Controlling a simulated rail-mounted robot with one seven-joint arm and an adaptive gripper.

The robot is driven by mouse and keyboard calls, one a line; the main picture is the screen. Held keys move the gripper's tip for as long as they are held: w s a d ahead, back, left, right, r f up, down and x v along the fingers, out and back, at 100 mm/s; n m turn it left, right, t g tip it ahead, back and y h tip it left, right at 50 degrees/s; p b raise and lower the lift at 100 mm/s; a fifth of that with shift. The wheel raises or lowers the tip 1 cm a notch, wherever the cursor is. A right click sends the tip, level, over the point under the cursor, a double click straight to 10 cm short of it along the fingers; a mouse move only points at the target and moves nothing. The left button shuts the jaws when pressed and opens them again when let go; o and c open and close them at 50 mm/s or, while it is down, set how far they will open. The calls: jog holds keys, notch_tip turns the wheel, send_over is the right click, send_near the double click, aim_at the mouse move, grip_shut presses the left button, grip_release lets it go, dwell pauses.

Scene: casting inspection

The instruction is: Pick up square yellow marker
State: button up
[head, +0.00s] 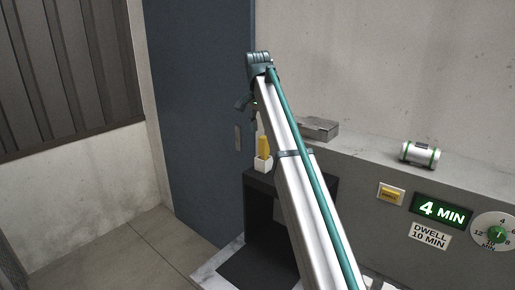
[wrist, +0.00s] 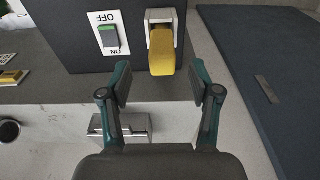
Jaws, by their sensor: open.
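A yellow marker (head: 264,146) stands upright in a small white holder (head: 263,164) on the dark cabinet in the head view. In the wrist view the yellow marker (wrist: 162,54) sticks out of its pale holder (wrist: 160,19), and its whole visible end is clear. Its cross-section is hard to judge. My gripper (head: 247,109) is high beside the marker, partly hidden by my arm in the head view. In the wrist view my gripper (wrist: 162,82) is open and empty. The marker lies in line with the gap, around or just beyond the fingertips, touching neither finger.
An OFF/ON switch (wrist: 110,35) sits beside the holder. A grey metal box (head: 318,128) and a green-ended cylinder (head: 420,154) lie on the concrete ledge. A yellow button (head: 391,194), a "4 MIN" display (head: 441,211) and a dial (head: 495,233) are on its front. A blue door (head: 200,110) stands behind.

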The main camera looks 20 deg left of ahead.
aim_at(265, 147)
notch_tip(265, 147, down, 3)
jog(key=shift+w+r+p, duration=0.1)
jog(key=shift+w+p, duration=0.05)
jog(key=shift+p, duration=0.2)
jog(key=f+p, duration=0.1)
jog(key=f, duration=0.1)
jog(key=w+f+p, duration=0.1)
jog(key=f, duration=0.1)
jog(key=shift+w+d+p, duration=0.1)
jog(key=shift+d+p, duration=0.1)
jog(key=shift+p, duration=0.2)
jog(key=shift+f, duration=0.5)
jog(key=shift+c, duration=0.3)
jog(key=c, duration=1.1)
